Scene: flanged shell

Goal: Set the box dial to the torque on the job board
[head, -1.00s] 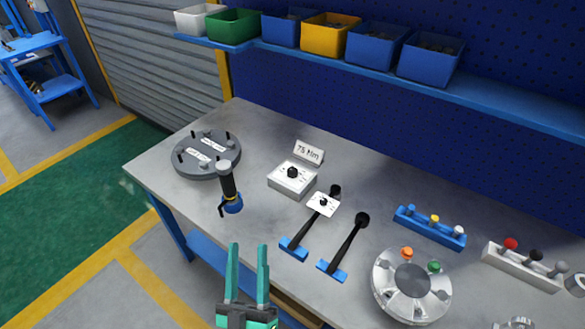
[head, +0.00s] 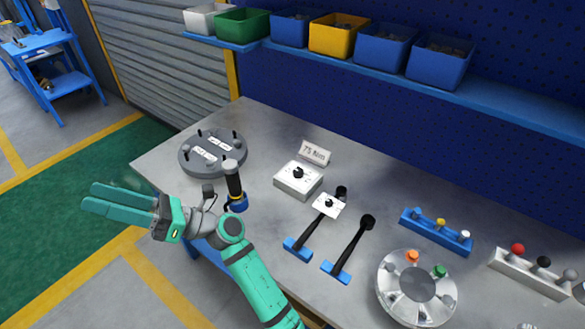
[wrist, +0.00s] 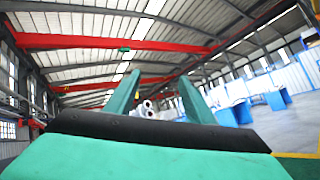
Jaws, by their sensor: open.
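The job board (head: 315,153), a small white sign just behind the box, reads 75 Nm. My gripper (head: 88,197) is at the left in the head view, off the bench's left front edge and well away from the box. Its two teal fingers point left and are open and empty. In the wrist view the fingers (wrist: 155,92) stand apart with nothing between them.
Two black wrenches with blue ends (head: 349,247) lie in front of the box, one by a small white dial plate (head: 328,204). A grey flanged disc (head: 212,153) and an upright black-handled tool (head: 234,185) stand left. A silver round part (head: 416,290) stands right.

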